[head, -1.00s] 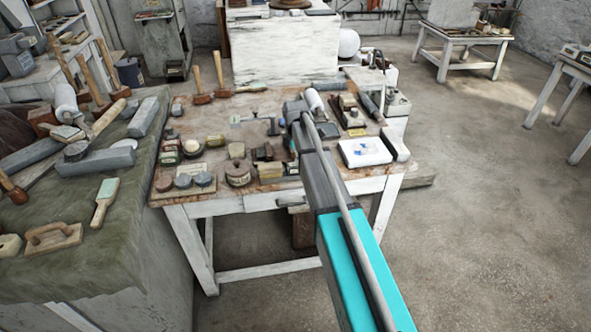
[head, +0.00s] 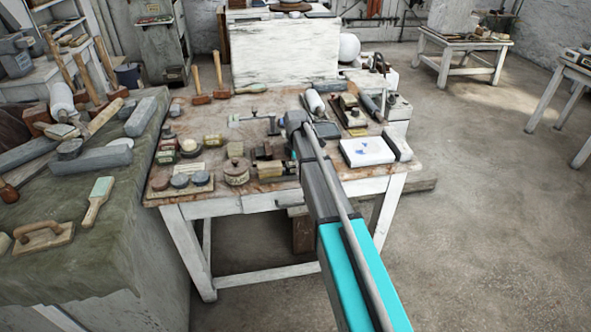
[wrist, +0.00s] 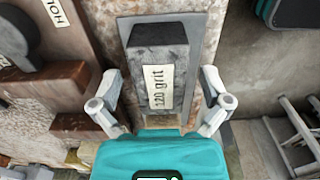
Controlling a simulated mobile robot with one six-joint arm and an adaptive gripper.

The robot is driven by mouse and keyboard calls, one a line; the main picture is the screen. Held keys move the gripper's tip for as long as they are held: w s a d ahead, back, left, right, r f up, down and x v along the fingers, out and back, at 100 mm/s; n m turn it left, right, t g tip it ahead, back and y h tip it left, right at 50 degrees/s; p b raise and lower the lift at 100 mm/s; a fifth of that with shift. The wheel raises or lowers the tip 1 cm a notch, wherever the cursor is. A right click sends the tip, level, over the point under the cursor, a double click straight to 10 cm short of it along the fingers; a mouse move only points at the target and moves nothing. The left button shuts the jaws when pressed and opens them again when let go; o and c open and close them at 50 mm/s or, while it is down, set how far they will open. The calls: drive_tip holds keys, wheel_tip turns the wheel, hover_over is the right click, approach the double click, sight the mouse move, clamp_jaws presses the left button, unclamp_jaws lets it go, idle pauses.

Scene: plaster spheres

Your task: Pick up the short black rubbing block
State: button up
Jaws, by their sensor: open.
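My gripper (wrist: 160,90) is open, with one pale finger on each side of the block's near part. There are gaps between the fingers and the block, and it is not held. In the head view my own arm covers the gripper, and I cannot make out the labelled block there.
A second dark block (wrist: 15,40) and a label reading "HOL" (wrist: 57,12) are at the wrist view's left. The worktable (head: 255,206) is crowded with tins, mallets and a white slab (head: 367,152). Open floor (head: 480,220) lies to the right.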

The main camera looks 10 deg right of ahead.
drive_tip(key=shift+c, duration=0.2)
clamp_jaws()
idle(0.5)
drive_tip(key=shift+r, duration=0.2)
drive_tip(key=shift+r+p, duration=0.75)
drive_tip(key=shift+p, duration=0.25)
drive_tip(key=s+d+r+p, duration=0.2)
drive_tip(key=s+r+p, duration=0.9)
drive_tip(key=s, duration=0.3)
